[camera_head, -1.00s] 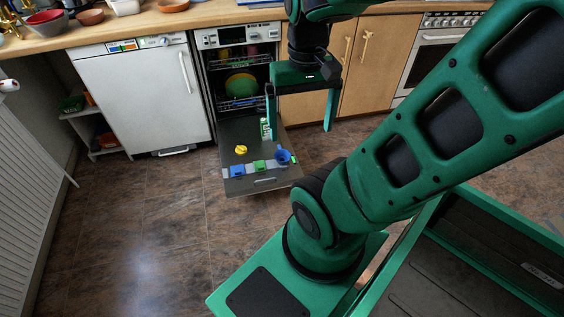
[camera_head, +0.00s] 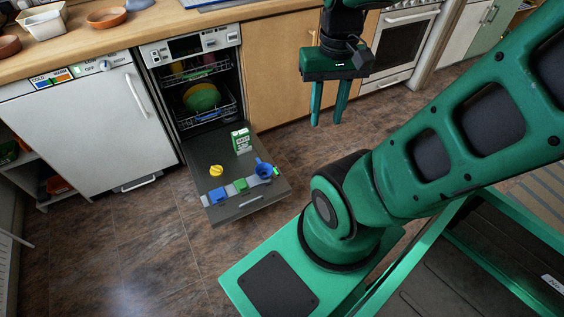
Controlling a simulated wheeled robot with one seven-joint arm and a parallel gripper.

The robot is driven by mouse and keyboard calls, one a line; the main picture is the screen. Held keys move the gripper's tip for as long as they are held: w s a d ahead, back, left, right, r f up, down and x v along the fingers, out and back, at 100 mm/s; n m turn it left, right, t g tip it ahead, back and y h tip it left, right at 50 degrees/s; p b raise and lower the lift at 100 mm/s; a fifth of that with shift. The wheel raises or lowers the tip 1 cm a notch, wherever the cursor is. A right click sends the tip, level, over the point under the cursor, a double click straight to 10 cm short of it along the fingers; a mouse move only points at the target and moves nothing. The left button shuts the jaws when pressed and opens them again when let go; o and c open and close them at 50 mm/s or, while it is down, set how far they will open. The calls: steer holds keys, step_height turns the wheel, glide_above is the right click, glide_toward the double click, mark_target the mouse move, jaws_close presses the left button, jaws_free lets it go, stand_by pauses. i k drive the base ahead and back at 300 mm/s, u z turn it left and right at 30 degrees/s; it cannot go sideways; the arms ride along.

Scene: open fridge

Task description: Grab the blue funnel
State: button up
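The blue funnel (camera_head: 264,168) lies near the right edge of the lowered dishwasher door (camera_head: 240,208), its wide mouth tilted up. A green item (camera_head: 276,171) is beside it on the right. My gripper (camera_head: 327,122) hangs empty, up and to the right of the funnel in the picture and apart from it. Its two fingers point down with a narrow gap between them. Nothing hides the funnel.
On the door are a yellow item (camera_head: 216,171), a green-and-white box (camera_head: 240,140), a blue block (camera_head: 218,195) and a green block (camera_head: 240,185). The dishwasher racks (camera_head: 207,104) hold dishes, including a green one. A white appliance (camera_head: 90,135) stands at left. Floor around the door is clear.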

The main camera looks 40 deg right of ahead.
mark_target(262, 168)
steer(key=z, duration=0.15)
steer(key=i, duration=0.95)
steer(key=u, duration=0.25)
